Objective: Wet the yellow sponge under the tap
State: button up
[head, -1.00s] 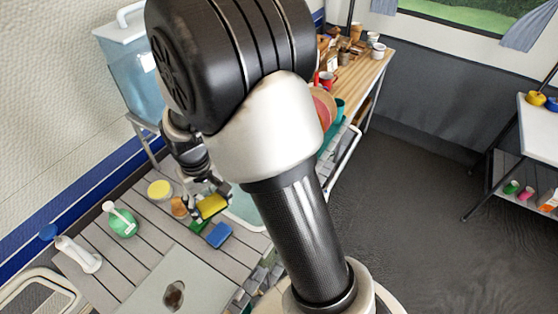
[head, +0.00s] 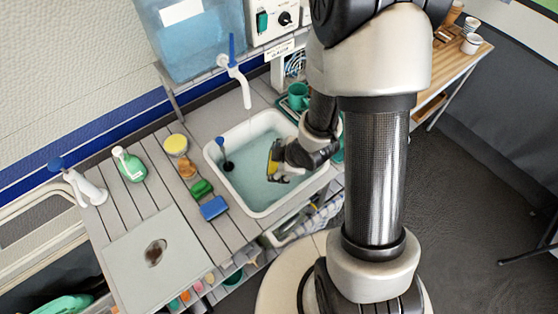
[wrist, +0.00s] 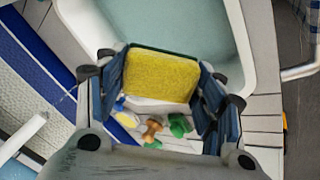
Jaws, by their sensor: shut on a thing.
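The yellow sponge (wrist: 160,76) is between my gripper's fingers in the wrist view; it also shows, small, in the head view (head: 273,156). My gripper (head: 277,169) is shut on it over the right part of the white sink basin (head: 212,156). The basin holds pale water. The white tap (head: 237,72) with a blue lever stands behind the basin, its spout over the back left part. The sponge is right of and in front of the spout, apart from it. In the wrist view the tap (wrist: 24,134) shows at lower left, with a thin stream beside it.
A blue sponge (head: 213,208), a green sponge (head: 202,188) and a round yellow-topped thing (head: 176,144) lie on the slatted counter left of the basin. A green bottle (head: 129,164) stands farther left. A green mug (head: 298,95) is behind the basin.

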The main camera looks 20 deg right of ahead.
jog(key=w+a+f+p, duration=0.1)
jog(key=w+a, duration=0.1)
jog(key=w, duration=0.4)
jog(key=w+a+f+p, duration=0.1)
jog(key=w+a, duration=0.1)
jog(key=w, duration=0.5)
jog(key=shift+w+f+p, duration=0.2)
jog(key=shift+f+p, duration=0.1)
jog(key=shift+f, duration=0.1)
jog(key=shift+s, duration=0.1)
dwell(0.4)
jog(key=s+a+b, duration=0.3)
jog(key=s+b, duration=0.3)
jog(key=s, duration=0.1)
jog(key=shift+b, duration=0.3)
jog(key=shift+s, duration=0.1)
dwell(1.3)
jog(key=s+a+r, duration=0.2)
jog(key=s+r, duration=0.2)
jog(key=shift+s, duration=0.3)
dwell(0.5)
